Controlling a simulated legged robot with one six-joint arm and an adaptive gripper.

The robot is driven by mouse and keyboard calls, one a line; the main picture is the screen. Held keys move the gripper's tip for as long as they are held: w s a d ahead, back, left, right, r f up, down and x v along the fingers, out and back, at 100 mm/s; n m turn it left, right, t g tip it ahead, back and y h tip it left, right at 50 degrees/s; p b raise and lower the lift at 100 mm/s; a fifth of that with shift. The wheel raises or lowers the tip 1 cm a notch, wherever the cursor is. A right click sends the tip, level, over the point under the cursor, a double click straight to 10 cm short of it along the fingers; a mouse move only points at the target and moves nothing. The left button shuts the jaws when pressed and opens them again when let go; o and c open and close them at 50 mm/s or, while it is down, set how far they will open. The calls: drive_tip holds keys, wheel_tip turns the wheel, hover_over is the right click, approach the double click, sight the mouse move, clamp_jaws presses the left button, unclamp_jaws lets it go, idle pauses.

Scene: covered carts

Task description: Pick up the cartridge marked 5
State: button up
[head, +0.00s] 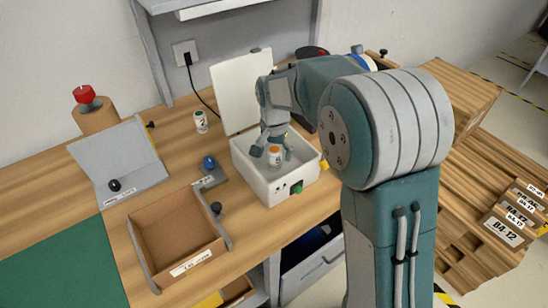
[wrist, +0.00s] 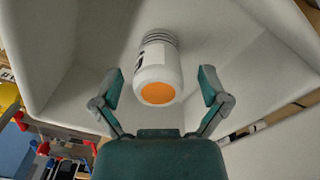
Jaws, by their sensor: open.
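The cartridge (head: 275,155) is a small white cylinder with an orange end, inside the open white box (head: 248,178). In the wrist view the cartridge (wrist: 157,68) shows its orange end face and a ribbed far end; a dark mark on its side is partly turned away, so I cannot read the number. My gripper (head: 268,148) is open and reaches down into the box at the cartridge. In the wrist view its two fingers (wrist: 160,88) stand on either side of the cartridge, with gaps on both sides.
The box's lid (head: 238,85) stands open behind it. Another white cartridge marked 2 (head: 201,122) with a green top stands on the table to the left. A brown tray (head: 140,236) lies in front left. A grey slanted panel (head: 128,165) is farther left.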

drive_tip(key=shift+f, duration=0.4)
drive_tip(key=c, duration=1.3)
